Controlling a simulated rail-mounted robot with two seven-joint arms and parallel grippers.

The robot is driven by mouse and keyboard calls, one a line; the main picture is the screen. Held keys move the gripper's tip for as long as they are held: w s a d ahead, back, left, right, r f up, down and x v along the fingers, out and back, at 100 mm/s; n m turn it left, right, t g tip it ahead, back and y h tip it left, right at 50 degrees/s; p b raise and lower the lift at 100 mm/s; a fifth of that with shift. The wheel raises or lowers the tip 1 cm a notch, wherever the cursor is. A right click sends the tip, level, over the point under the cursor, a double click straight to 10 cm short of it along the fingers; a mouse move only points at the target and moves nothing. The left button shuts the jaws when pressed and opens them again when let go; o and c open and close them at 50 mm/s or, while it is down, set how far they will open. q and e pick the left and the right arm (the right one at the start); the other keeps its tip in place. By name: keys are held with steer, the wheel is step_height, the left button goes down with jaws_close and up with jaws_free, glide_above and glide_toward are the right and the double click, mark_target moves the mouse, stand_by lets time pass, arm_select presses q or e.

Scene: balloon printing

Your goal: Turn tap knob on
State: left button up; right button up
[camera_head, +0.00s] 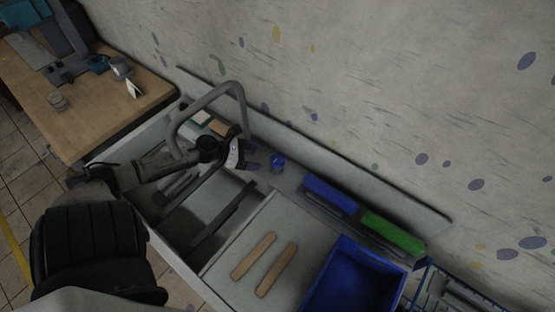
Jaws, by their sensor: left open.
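The tap (237,92) is a grey bent pipe that arches over the sink at the back edge of the counter. A small blue knob (277,161) stands on the counter's back ledge, to the right of the tap. My left gripper (252,157) is open, with dark purple fingertips pointing right toward the knob. A small gap shows between the fingertips and the knob, and nothing is seen between the fingers. My left wrist and the tap pipe overlap in this view; I cannot tell whether they touch. My right gripper is not in view.
The sink basin (188,222) lies below my left arm. Two wooden strips (277,270) lie on the counter beside a blue bin (352,283). A blue block (330,194) and a green block (393,232) sit along the wall. A wooden table (95,113) stands at the upper left.

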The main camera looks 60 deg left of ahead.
mark_target(273, 158)
arm_select(q)
steer(key=x, duration=0.7)
steer(key=shift+w+d+f, duration=0.15)
steer(key=shift+w, duration=0.15)
steer(key=shift+x, duration=0.75)
steer(key=shift+c, duration=0.4)
